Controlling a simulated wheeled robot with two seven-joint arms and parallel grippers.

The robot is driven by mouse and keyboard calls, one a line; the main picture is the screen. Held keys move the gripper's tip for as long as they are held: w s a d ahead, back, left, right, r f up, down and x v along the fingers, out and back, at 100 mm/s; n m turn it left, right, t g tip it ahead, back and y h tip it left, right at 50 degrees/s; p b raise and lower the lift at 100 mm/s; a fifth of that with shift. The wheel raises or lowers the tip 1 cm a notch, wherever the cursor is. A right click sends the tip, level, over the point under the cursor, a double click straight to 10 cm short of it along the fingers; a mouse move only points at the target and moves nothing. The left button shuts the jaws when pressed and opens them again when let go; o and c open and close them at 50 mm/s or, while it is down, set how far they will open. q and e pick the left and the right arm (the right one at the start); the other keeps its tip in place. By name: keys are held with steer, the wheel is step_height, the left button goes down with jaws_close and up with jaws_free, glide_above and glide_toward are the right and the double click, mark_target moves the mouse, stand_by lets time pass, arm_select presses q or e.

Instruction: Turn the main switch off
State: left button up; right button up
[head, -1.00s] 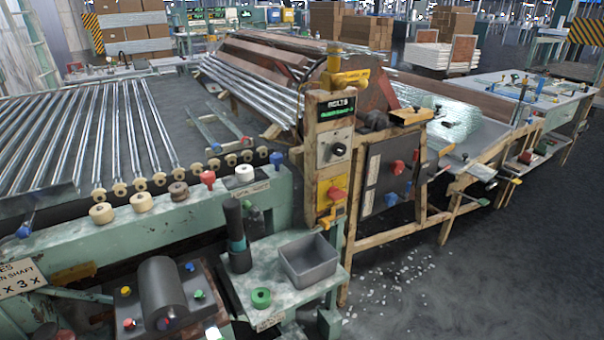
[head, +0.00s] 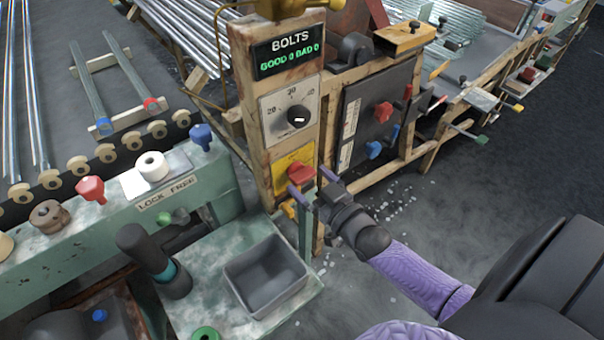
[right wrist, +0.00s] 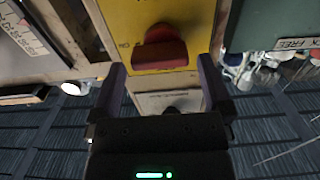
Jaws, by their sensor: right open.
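The main switch is a red knob (head: 300,173) on a yellow plate (head: 284,163), low on the wooden post. It also shows in the right wrist view as a red knob (right wrist: 160,50), lying crosswise on the plate. My right gripper (head: 309,182) is open in front of it, with purple fingers spread. In the right wrist view the fingers (right wrist: 162,68) are on either side of the knob's line, with the knob just beyond the tips. I cannot tell whether they touch it. My left gripper is not in view.
Above the switch are a black dial (head: 298,117) and a display (head: 288,49) reading BOLTS, GOOD 0 BAD 0. A dark panel (head: 352,150) with red and blue knobs stands to the right. A grey bin (head: 262,272) sits below left. Open floor (head: 455,215) lies to the right.

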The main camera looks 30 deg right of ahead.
mark_target(301, 174)
steer(key=shift+w+a, duration=0.1)
steer(key=shift+w, duration=0.95)
steer(key=shift+w+b, duration=0.25)
steer(key=shift+b, duration=0.05)
steer(key=shift+c, duration=1.3)
steer(key=c, duration=0.8)
